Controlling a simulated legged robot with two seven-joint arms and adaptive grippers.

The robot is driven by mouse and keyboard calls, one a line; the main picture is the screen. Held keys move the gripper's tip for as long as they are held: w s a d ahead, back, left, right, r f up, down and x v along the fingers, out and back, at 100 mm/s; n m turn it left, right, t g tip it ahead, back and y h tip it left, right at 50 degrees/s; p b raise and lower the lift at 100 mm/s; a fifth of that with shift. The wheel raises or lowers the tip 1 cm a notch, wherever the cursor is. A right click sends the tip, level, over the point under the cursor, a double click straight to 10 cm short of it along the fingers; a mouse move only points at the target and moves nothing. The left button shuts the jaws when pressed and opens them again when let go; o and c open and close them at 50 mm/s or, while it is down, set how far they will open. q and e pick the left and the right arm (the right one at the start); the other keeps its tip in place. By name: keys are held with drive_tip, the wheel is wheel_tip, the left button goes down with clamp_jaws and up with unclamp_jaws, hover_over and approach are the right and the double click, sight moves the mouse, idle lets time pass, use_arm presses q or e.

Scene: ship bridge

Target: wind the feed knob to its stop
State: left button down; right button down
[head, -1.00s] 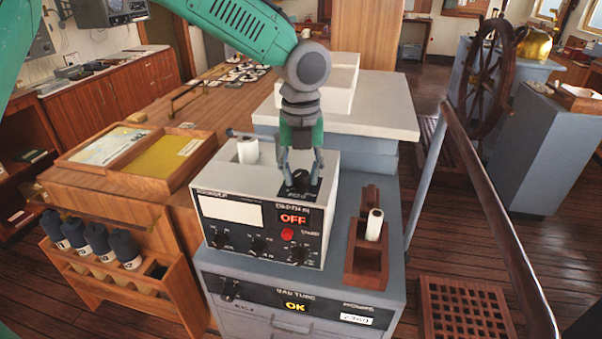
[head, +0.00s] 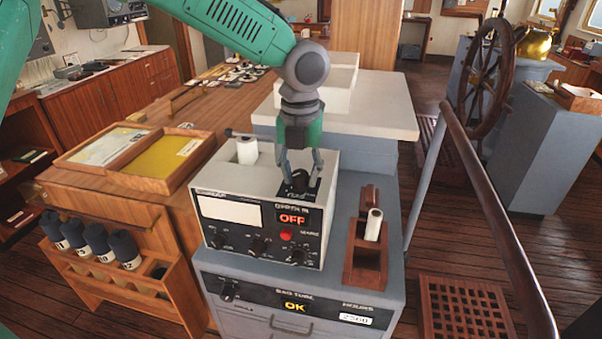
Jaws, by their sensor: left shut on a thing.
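The feed knob (head: 298,184) is a dark knob on the top right of a pale grey instrument box (head: 205,176). My left gripper (head: 299,176) comes down over it from above and is shut on it, a finger on either side. The fingers partly hide the knob, so its turn angle is hard to read. The box's front has a display (head: 292,217) reading OFF, a red button (head: 286,236) and several black knobs. A white paper roll (head: 247,151) stands in the box's top at the left. My right gripper is not in view.
The box stands on a blue-grey cabinet (head: 340,300) whose panel reads OK. A wooden holder (head: 366,265) with a white roll (head: 373,224) stands right of the box. A white-topped block (head: 370,110) is behind. A handrail (head: 490,190) runs along the right.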

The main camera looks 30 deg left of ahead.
sight(300, 172)
use_arm(q)
drive_tip(key=c, duration=1.2)
unclamp_jaws()
drive_tip(key=shift+s+f, duration=0.1)
drive_tip(key=shift+f, duration=0.05)
drive_tip(key=shift+r, duration=0.5)
drive_tip(key=r, duration=1.1)
drive_tip(key=shift+w, duration=0.2)
drive_tip(key=shift+a, duration=0.1)
